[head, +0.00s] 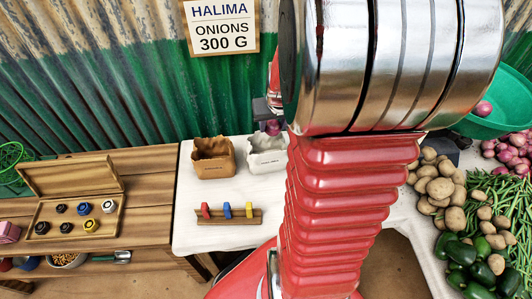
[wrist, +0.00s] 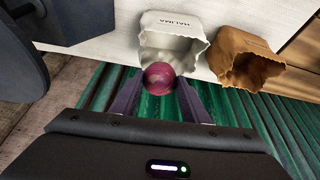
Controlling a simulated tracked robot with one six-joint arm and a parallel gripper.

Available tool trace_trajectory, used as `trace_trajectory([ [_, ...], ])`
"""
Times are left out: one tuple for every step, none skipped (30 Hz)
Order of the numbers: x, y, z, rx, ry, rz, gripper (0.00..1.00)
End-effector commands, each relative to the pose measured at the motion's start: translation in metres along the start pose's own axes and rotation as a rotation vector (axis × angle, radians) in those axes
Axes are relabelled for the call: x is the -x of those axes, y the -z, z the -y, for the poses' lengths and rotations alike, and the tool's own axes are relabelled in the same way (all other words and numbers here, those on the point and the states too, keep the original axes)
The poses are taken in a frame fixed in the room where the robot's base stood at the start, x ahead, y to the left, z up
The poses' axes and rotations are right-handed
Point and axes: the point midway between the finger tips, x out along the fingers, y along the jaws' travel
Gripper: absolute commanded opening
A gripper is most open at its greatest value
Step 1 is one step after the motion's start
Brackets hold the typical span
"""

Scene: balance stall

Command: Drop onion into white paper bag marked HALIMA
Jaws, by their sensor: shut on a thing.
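The onion (wrist: 159,76) is round and purple-red. My gripper (wrist: 158,88) is shut on it, with one dark finger on each side. In the wrist view the onion overlaps the near rim of the white paper bag (wrist: 173,44), which is marked HALIMA and stands open. In the head view the onion (head: 272,127) shows just above the white bag (head: 266,158), below my gripper (head: 268,112). My arm hides the right part of the bag there. I cannot tell the exact height of the onion over the bag.
A brown paper bag (head: 213,162) stands open to the left of the white one. A wooden rack (head: 229,217) with coloured pegs lies in front. A sign (head: 222,27) reads HALIMA, ONIONS 300 G. Potatoes (head: 438,180), peppers and a green bowl (head: 490,122) are at right.

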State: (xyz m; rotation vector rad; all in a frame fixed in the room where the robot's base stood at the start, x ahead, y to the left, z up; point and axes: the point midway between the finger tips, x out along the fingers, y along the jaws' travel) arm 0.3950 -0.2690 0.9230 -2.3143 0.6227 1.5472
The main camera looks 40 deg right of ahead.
Motion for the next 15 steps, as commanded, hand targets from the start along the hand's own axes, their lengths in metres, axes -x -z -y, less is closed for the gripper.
trace_trajectory([
  [-0.0001, 0.0, 0.0, 0.0, 0.0, 0.0, 0.18],
  [0.0, 0.0001, 0.0, 0.0, 0.0, 0.0, 0.18],
  [0.0, 0.0001, -0.0001, 0.0, 0.0, 0.0, 0.18],
  [0.0, 0.0001, -0.0001, 0.0, 0.0, 0.0, 0.18],
  [0.0, 0.0001, -0.0001, 0.0, 0.0, 0.0, 0.18],
  [0.0, 0.0001, -0.0001, 0.0, 0.0, 0.0, 0.42],
  [0.0, 0.0001, -0.0001, -0.001, 0.0, 0.0, 0.45],
  [0.0001, 0.0001, -0.0001, -0.001, 0.0, 0.0, 0.47],
  [0.0001, 0.0001, -0.0001, -0.001, 0.0, 0.0, 0.49],
  [0.0001, 0.0, -0.0001, -0.001, 0.0, 0.0, 0.52],
  [0.0001, 0.0001, -0.0001, -0.001, 0.0, 0.0, 0.54],
  [0.0001, 0.0001, -0.0002, -0.001, 0.0, 0.0, 0.56],
  [0.0001, 0.0001, -0.0002, -0.001, 0.0, 0.0, 0.59],
  [0.0001, 0.0001, -0.0002, -0.001, 0.0, 0.0, 0.61],
  [0.0001, 0.0001, -0.0002, -0.001, 0.0, 0.0, 0.63],
])
